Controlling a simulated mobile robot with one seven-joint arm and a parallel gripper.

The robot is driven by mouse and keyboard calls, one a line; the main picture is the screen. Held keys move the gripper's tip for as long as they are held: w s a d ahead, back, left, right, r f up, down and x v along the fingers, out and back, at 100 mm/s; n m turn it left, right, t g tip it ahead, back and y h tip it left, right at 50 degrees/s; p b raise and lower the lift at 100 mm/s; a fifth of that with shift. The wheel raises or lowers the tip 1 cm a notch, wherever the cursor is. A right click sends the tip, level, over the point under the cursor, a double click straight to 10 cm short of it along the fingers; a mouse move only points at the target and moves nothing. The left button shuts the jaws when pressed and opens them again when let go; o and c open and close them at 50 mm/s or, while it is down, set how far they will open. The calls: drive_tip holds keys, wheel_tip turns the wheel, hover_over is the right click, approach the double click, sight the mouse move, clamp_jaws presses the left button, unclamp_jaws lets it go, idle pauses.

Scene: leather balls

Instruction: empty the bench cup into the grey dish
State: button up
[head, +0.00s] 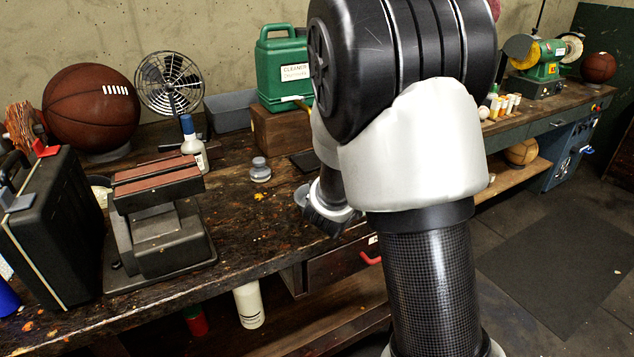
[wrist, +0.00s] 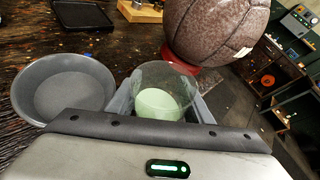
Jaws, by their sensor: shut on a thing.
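My gripper (wrist: 162,98) is shut on a clear, see-through cup (wrist: 165,75) in the wrist view, with a finger on each side of it. Pale green matter shows low inside the cup; I cannot tell whether it is loose or liquid. The grey dish (wrist: 75,92) is a wide round bowl on the bench, just left of the cup, and its visible inside looks empty. I cannot tell how high the cup is above the bench.
A large brown ball (wrist: 215,30) on a red ring stands close behind the cup to the right. A black tray (wrist: 65,14) lies beyond the dish. The bench edge drops off at right. A vise-like block (head: 158,220) and black case (head: 50,230) stand at left on the bench (head: 235,225).

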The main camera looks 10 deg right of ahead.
drive_tip(key=shift+w+a+r+n+g+h+p, duration=0.15)
drive_tip(key=shift+a+r+n+h+p, duration=0.35)
drive_tip(key=shift+p, duration=1.1)
drive_tip(key=shift+w+a+r+n+g+h+p, duration=0.1)
drive_tip(key=shift+w+r+n+p, duration=0.4)
drive_tip(key=shift+p, duration=1.05)
drive_tip(key=shift+s+a+r+n+g+h+p, duration=0.1)
drive_tip(key=shift+a+r+n+h+p, duration=0.15)
drive_tip(key=shift+r+p, duration=0.95)
drive_tip(key=shift+w+a+f+p, duration=0.1)
drive_tip(key=shift+f+p, duration=0.3)
drive_tip(key=shift+f, duration=0.35)
drive_tip(key=shift+n+g+h+p, duration=0.3)
drive_tip(key=shift+n+p, duration=0.25)
drive_tip(key=shift+p, duration=0.5)
drive_tip(key=shift+f+n+h+p, duration=0.15)
drive_tip(key=shift+n+h+p, duration=0.3)
drive_tip(key=shift+n+p, duration=0.2)
drive_tip(key=shift+n+h+p, duration=0.4)
drive_tip(key=shift+n+p, duration=0.1)
drive_tip(key=shift+n, duration=0.05)
drive_tip(key=shift+r+n+g+h+p, duration=0.3)
drive_tip(key=shift+r+n+p, duration=0.2)
drive_tip(key=shift+n, duration=0.2)
drive_tip(key=shift+w+a+r+n+h+p, duration=0.4)
drive_tip(key=shift+w+a+n+p, duration=0.1)
drive_tip(key=shift+a+p, duration=0.2)
